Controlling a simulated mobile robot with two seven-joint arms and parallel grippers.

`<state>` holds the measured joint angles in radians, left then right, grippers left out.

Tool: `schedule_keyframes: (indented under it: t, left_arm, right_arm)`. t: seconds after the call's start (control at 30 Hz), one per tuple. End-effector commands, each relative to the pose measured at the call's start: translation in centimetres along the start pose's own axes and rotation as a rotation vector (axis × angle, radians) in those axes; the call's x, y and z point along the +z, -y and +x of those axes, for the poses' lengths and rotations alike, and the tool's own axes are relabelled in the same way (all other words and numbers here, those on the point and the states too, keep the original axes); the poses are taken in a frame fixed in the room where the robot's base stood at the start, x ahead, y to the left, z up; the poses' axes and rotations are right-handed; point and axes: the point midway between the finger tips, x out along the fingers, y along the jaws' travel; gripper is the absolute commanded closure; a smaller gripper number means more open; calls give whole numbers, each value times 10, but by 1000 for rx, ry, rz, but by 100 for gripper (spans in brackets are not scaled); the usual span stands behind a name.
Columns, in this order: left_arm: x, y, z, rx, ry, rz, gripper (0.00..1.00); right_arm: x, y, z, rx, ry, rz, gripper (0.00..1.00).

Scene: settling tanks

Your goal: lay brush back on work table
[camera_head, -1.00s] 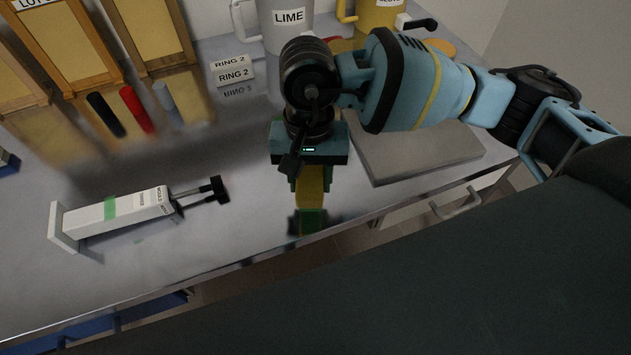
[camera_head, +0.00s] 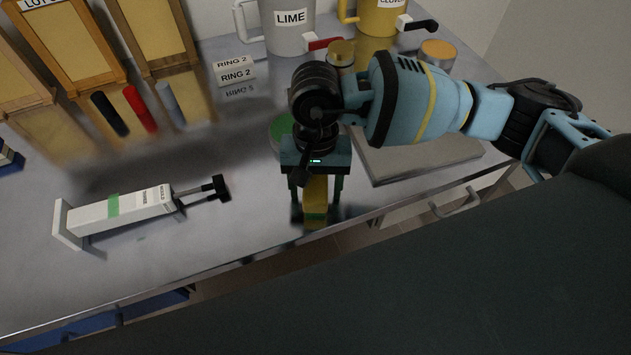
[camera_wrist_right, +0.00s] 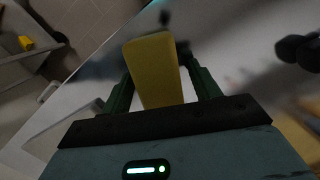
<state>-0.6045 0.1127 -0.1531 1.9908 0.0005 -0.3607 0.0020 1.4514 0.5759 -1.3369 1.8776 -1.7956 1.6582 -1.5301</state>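The brush shows as a yellow block-like part (camera_head: 316,195) between the fingers of my right gripper (camera_head: 315,192), at the front edge of the metal work table (camera_head: 225,215). The fingers are spread, with gaps beside the yellow part in the head view. The wrist view also shows the yellow part (camera_wrist_right: 155,70) between the two green fingers (camera_wrist_right: 162,90). The rest of the brush is hidden; I cannot tell how it rests on the table. My left gripper is not in view.
A white syringe-like tool (camera_head: 120,212) lies left of my right gripper. A grey slab (camera_head: 415,155) lies to the right. Behind are a green disc (camera_head: 281,127), marker-like rods (camera_head: 138,107), a RING 2 block (camera_head: 235,74), and a LIME jug (camera_head: 287,28).

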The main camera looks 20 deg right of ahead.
Motion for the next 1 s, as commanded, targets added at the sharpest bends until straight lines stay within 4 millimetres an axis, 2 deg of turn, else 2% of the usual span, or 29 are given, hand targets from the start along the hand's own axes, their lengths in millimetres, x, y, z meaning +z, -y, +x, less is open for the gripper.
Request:
schedule_keyframes:
  t: [0.23, 0.37, 0.47, 0.8, 1.0]
  left_arm:
    - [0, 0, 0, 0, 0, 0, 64]
    - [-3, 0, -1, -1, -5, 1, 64]
    - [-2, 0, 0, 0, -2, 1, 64]
    - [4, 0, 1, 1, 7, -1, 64]
    - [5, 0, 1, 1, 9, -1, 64]
  right_arm:
    - [0, 0, -1, 0, 0, 1, 39]
    - [0, 0, -8, -2, -3, 0, 39]
    - [0, 0, -20, -2, -2, 0, 39]
    - [0, 1, -87, -2, -2, 0, 39]
    - [0, 0, -114, -1, -1, 0, 39]
